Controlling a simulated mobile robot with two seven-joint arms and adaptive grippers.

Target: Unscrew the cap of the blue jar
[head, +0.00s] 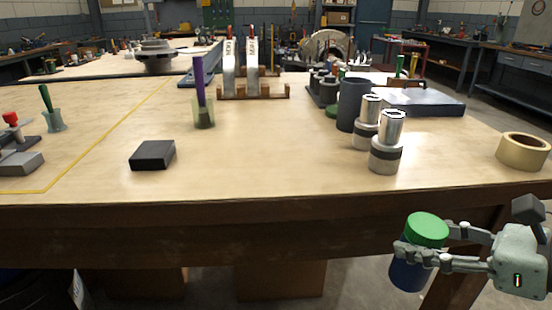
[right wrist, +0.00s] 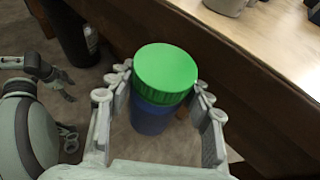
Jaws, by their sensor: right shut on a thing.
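The blue jar (head: 409,272) with its green cap (head: 427,230) is held in the air in front of the table's front edge, at the lower right of the head view. It is slightly tilted there, with the cap on top. My right gripper (head: 421,255) is shut on the jar, its fingers on either side just below the cap. In the right wrist view the cap (right wrist: 166,72) sits on the jar body (right wrist: 152,118) between the two fingers. My left gripper (right wrist: 70,120) shows at the left of that view, open and empty, apart from the jar; the head view does not show it.
The wooden table (head: 290,170) lies just behind the jar. On it stand silver-topped cylinders (head: 386,155), a tape roll (head: 523,151), a black block (head: 153,155) and a cup with a purple stick (head: 203,115). The table's middle front is clear.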

